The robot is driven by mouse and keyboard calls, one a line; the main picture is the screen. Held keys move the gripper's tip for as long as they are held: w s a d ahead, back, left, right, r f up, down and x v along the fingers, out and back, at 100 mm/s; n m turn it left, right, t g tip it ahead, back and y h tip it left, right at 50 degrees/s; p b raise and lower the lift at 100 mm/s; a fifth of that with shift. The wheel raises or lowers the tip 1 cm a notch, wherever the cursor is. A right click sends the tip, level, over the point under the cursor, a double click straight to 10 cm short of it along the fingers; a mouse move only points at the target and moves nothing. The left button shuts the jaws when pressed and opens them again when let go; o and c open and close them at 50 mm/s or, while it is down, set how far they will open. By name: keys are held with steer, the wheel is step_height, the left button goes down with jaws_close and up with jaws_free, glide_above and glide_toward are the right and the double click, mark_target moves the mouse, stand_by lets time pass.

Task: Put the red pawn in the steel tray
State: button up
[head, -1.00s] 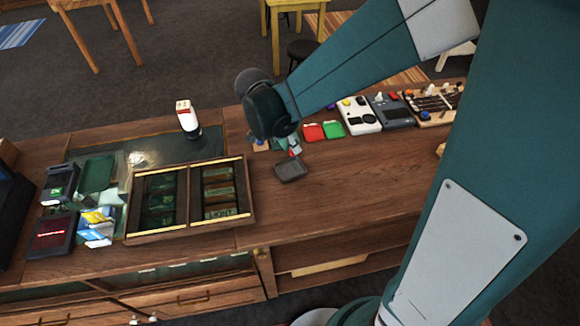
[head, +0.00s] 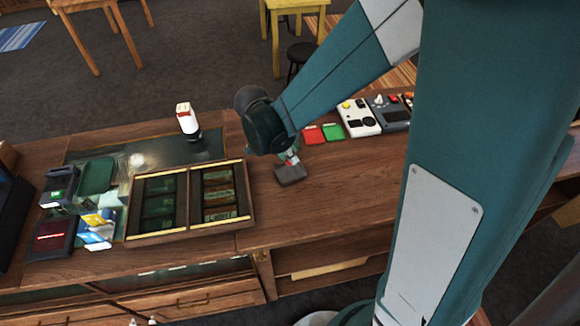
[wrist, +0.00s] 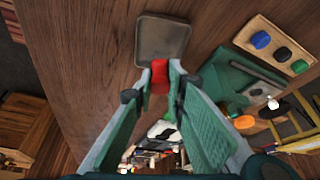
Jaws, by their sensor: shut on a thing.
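The red pawn (wrist: 159,74) is held between the fingertips of my gripper (wrist: 160,88) in the wrist view. In the head view, my gripper (head: 290,158) is low over the counter, at the far edge of the tray, with a small bit of red at its tips. The steel tray (wrist: 163,38) is a small, grey, shallow, empty-looking dish just beyond the pawn in the wrist view. It also shows in the head view (head: 291,177). The pawn is at or over the tray's near rim in the wrist view; I cannot tell whether they touch.
A wooden compartment box (head: 248,192) lies left of the tray. A white-and-red handheld device (head: 185,118) stands behind it. Red (head: 313,135) and green (head: 334,131) pieces and a white console (head: 358,117) lie behind right. The counter right of the tray is clear.

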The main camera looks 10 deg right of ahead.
mark_target(288, 164)
steer(key=shift+f, duration=1)
steer(key=shift+f, duration=2.1)
steer(key=shift+f, duration=0.15)
steer(key=o, duration=0.7)
steer(key=shift+o, duration=0.2)
steer(key=v, duration=1.2)
